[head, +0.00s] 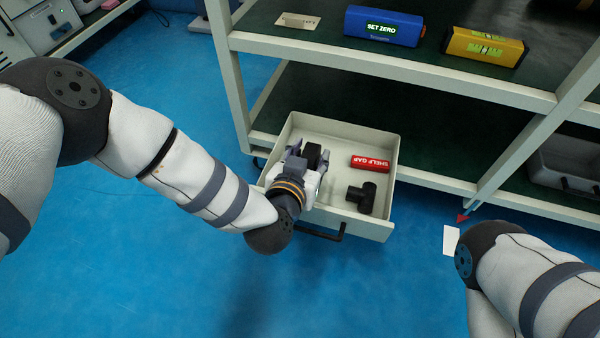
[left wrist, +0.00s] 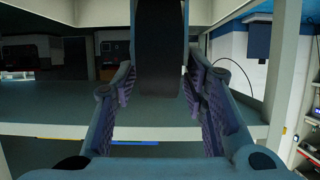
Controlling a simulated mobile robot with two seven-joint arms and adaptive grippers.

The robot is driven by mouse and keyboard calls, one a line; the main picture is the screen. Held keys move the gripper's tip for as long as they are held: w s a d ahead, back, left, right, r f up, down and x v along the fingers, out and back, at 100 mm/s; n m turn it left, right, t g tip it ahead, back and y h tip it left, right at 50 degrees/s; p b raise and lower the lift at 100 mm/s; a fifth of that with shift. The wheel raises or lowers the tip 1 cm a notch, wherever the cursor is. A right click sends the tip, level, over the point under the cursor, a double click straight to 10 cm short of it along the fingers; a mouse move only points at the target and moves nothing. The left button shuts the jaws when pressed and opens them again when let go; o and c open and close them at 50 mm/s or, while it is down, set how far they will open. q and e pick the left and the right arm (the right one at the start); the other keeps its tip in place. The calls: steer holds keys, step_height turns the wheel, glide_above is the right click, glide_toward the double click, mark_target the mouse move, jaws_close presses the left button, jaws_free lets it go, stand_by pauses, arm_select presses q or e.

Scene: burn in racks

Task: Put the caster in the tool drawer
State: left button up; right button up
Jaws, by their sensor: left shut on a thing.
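The tool drawer (head: 372,228) is a pale open drawer pulled out from under the rack in the head view. My left gripper (head: 308,158) is over the drawer's left part, pointing toward its back. It is shut on the caster (head: 313,152), whose dark wheel shows between the fingers. In the left wrist view the caster (left wrist: 160,45) is a dark upright shape between the two fingers (left wrist: 160,85). I cannot tell whether the caster touches the drawer floor. My right arm shows at the lower right of the head view, but its gripper is out of sight.
In the drawer's right part lie a red block marked SHELF GAP (head: 371,163) and a black pipe-like fitting (head: 362,198). A blue SET ZERO box (head: 384,26) and a yellow level (head: 485,47) are on the shelf above. The blue floor before the drawer is clear.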

arm_select(q)
steer(key=a+f, duration=0.1)
steer(key=w+a+f+b, duration=0.1)
steer(key=f, duration=0.1)
steer(key=shift+w+a+f, duration=0.15)
steer(key=shift+a+f, duration=0.05)
steer(key=shift+f, duration=0.1)
steer(key=f+b, duration=0.1)
steer(key=f, duration=0.1)
steer(key=f+b, duration=0.1)
steer(key=shift+w+a+f, duration=0.1)
steer(key=shift+a+f, duration=0.1)
steer(key=shift+f, duration=0.15)
steer(key=shift+r, duration=0.2)
steer(key=shift+f, duration=0.1)
steer(key=o, duration=1.4)
steer(key=shift+f, duration=0.1)
arm_select(e)
steer(key=f, duration=0.2)
steer(key=shift+s+f+g, duration=0.3)
steer(key=shift+s+f, duration=0.05)
steer(key=shift+s, duration=0.05)
